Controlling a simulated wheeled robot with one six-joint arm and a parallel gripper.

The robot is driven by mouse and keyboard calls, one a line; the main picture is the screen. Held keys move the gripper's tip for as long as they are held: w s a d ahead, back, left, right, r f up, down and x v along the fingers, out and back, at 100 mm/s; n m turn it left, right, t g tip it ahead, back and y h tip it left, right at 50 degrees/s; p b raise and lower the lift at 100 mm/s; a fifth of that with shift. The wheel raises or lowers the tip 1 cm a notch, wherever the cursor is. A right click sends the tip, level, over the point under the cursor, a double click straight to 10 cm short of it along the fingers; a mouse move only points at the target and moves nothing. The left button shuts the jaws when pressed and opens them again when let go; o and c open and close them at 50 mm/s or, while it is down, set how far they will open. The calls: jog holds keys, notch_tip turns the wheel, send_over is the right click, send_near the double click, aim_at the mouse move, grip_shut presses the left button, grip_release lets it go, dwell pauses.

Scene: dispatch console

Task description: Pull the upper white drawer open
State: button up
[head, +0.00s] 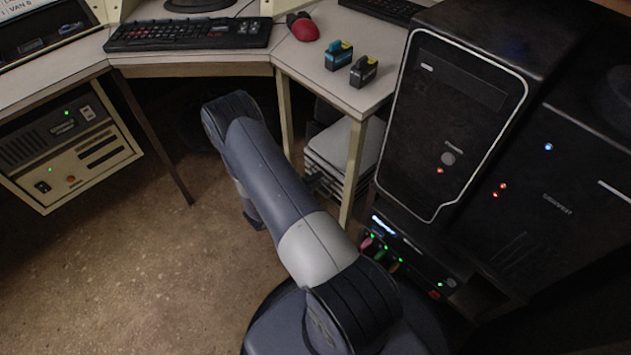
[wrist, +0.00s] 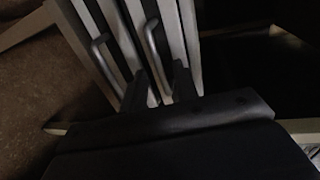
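The white drawer unit (head: 345,150) stands under the right part of the desk in the head view, partly hidden by a desk leg and my arm. In the wrist view it appears turned sideways, with the floor at left. The upper white drawer (wrist: 170,22) is on the right, its grey bar handle (wrist: 151,42) running down towards my gripper (wrist: 160,82). The lower handle (wrist: 99,52) is further left. My gripper's dark fingers are apart, with the upper handle's near end between them; contact is unclear in the dark. The gripper is hard to make out in the head view.
A desk leg (head: 354,172) stands just in front of the drawer unit. A black computer tower (head: 450,125) and a lit rack device (head: 405,255) are to the right. A red mouse (head: 303,27) and small cartridges (head: 338,55) lie on the desk. Floor at left is clear.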

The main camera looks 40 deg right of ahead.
jog(key=shift+w+d, duration=0.25)
jog(key=shift+d, duration=0.05)
jog(key=shift+c, duration=0.3)
grip_shut()
